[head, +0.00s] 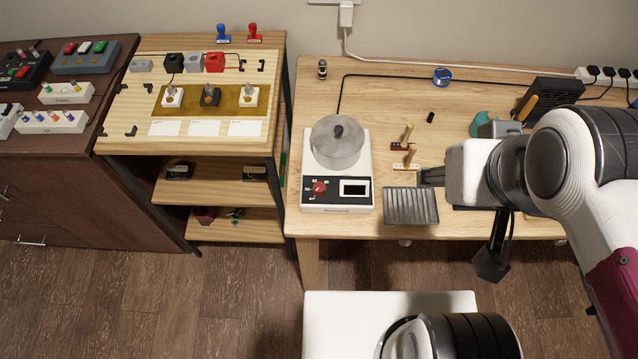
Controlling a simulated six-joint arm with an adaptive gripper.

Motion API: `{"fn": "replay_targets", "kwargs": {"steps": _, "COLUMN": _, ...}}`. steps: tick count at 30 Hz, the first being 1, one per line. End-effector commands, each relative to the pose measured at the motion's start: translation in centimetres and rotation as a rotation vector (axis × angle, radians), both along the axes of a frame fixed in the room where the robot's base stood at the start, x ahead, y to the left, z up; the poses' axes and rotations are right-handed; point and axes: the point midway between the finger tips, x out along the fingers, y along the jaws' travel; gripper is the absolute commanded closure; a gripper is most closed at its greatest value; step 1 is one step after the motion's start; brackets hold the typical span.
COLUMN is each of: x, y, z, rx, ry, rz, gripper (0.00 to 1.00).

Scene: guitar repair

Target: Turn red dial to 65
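The red dial (319,188) sits on the dark front panel of a white hot-plate-like device (310,164). A small screen (355,188) is right of the dial; its reading and the dial's scale are too small to tell. A round metal pot with a lid (337,145) stands on top of the device. My gripper (426,177) is right of the device, near the grey ridged tray (411,207), and clear of the dial. Its fingers are small and dark here, so I cannot tell whether they are open or shut.
A cable (390,77) runs along the back of the table to a blue roll (441,76). Left of the table is a wooden shelf (190,135) with pedals. The space in front of the dial is clear.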

Motion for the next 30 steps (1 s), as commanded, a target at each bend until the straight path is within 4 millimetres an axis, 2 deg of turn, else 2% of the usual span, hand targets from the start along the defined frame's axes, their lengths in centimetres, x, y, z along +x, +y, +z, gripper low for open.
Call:
{"fn": "replay_targets", "kwargs": {"steps": 7, "x": 0.1, "y": 0.4, "z": -0.3, "rx": 0.000, "ry": 0.013, "rz": 0.019, "gripper": 0.63}}
{"fn": "replay_targets", "kwargs": {"steps": 14, "x": 0.6, "y": 1.5, "z": -2.0, "rx": -0.003, "ry": 0.091, "rz": 0.063, "gripper": 0.63}}
{"fn": "replay_targets", "kwargs": {"steps": 30, "x": 3.7, "y": 5.1, "z": -5.9, "rx": -0.039, "ry": 0.296, "rz": 0.228, "gripper": 0.63}}
